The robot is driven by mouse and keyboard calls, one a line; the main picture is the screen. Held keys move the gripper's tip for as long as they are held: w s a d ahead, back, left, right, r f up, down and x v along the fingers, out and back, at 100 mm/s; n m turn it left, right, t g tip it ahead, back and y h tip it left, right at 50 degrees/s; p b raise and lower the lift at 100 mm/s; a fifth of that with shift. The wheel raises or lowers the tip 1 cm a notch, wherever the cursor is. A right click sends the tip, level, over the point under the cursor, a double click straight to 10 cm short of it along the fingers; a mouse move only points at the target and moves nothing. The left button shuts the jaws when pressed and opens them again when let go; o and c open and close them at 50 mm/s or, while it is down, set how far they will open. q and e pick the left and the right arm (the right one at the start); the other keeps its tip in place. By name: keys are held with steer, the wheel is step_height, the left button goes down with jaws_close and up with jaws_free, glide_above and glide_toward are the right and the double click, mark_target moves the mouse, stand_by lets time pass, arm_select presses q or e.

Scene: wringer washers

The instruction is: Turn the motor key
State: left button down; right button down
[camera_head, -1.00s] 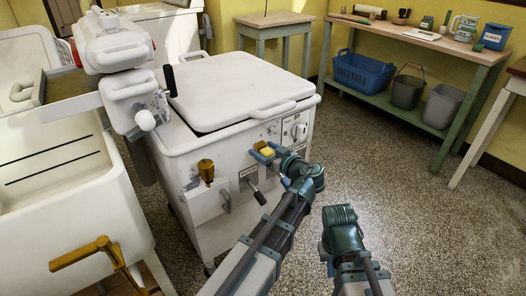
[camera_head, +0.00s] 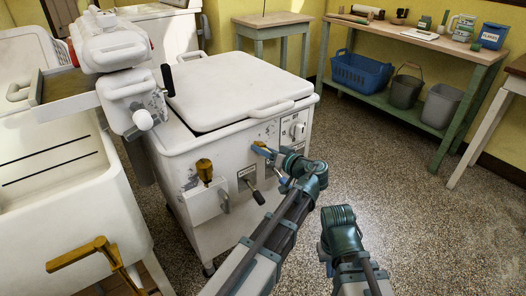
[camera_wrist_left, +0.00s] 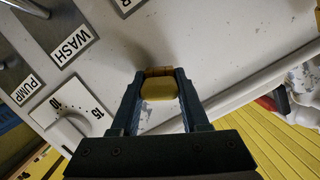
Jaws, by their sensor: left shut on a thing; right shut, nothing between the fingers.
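The white washer (camera_head: 225,165) stands in the middle of the head view. My left gripper (camera_head: 262,149) is at its front panel, left of the round dial (camera_head: 298,131). In the left wrist view my left gripper (camera_wrist_left: 159,92) has its two blue fingers shut on a yellow key (camera_wrist_left: 159,88), close against the white panel. In the head view the key is mostly hidden by the fingers. My right gripper (camera_head: 340,216) is low in front of the washer, away from it and holding nothing; its fingers are hard to make out.
A dark lever (camera_head: 254,192) and a brass tap (camera_head: 205,170) are left of my left gripper. The wrist view shows WASH (camera_wrist_left: 73,46) and PUMP (camera_wrist_left: 28,89) labels. A white tub (camera_head: 60,180) is at left. Floor right of the washer is clear.

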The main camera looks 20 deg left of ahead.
arm_select(q)
steer(key=m+b, duration=0.1)
steer(key=m, duration=0.2)
steer(key=m+y+b, duration=0.1)
steer(key=m, duration=0.2)
steer(key=shift+f+g+y, duration=0.1)
steer(key=shift+g+y, duration=0.2)
steer(key=shift+g, duration=0.1)
steer(key=m+y+b, duration=0.1)
steer(key=m, duration=0.3)
steer(key=shift+m+b, duration=0.5)
steer(key=shift+m, duration=0.5)
steer(key=shift+c, duration=1.5)
jaws_free()
steer(key=shift+o, duration=0.3)
steer(key=shift+o, duration=1.2)
